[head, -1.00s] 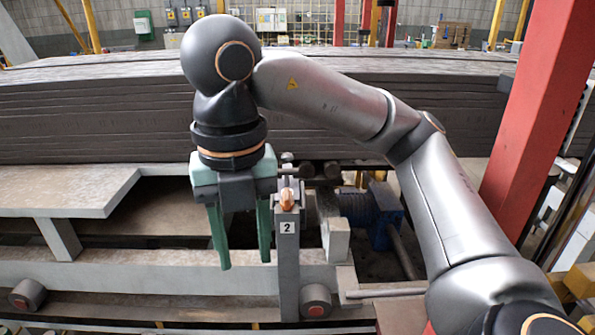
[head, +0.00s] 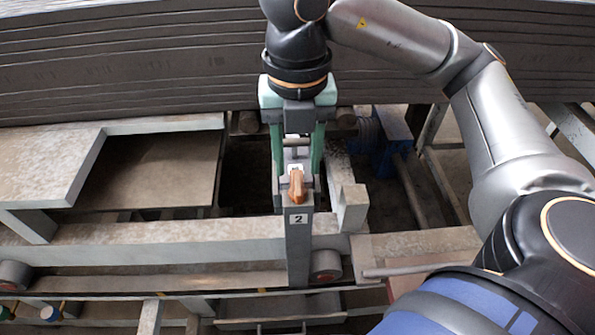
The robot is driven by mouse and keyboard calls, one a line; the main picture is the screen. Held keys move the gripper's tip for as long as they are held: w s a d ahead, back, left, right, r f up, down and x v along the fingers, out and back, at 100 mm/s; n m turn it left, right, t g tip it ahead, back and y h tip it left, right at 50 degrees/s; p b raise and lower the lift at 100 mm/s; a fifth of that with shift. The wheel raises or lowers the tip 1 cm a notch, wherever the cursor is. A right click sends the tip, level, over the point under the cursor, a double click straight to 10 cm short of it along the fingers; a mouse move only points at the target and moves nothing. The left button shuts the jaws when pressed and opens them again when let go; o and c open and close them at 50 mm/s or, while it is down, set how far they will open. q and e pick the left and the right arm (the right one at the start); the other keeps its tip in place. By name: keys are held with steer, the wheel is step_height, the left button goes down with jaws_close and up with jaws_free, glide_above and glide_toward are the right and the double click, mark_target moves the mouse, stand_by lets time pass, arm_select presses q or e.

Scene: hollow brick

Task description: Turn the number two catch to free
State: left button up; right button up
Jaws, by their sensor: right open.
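The handle points toward me. My right gripper (head: 297,190) is open and points down, with its green fingers on the left and right of the catch. The left finger's tip is partly hidden by the post's top, and the right one ends beside it. I cannot tell whether either finger touches the catch. My left gripper is not in view.
A pale block (head: 352,208) stands close to the right of the post. A pale beam (head: 150,240) runs to the left. A stack of dark boards (head: 150,60) lies behind. A blue motor (head: 393,135) sits at the back right.

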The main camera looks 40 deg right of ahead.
mark_target(298, 183)
step_height(298, 183, down, 2)
steer(key=shift+d+f, duration=0.1)
steer(key=shift+f, duration=1.25)
jaws_close()
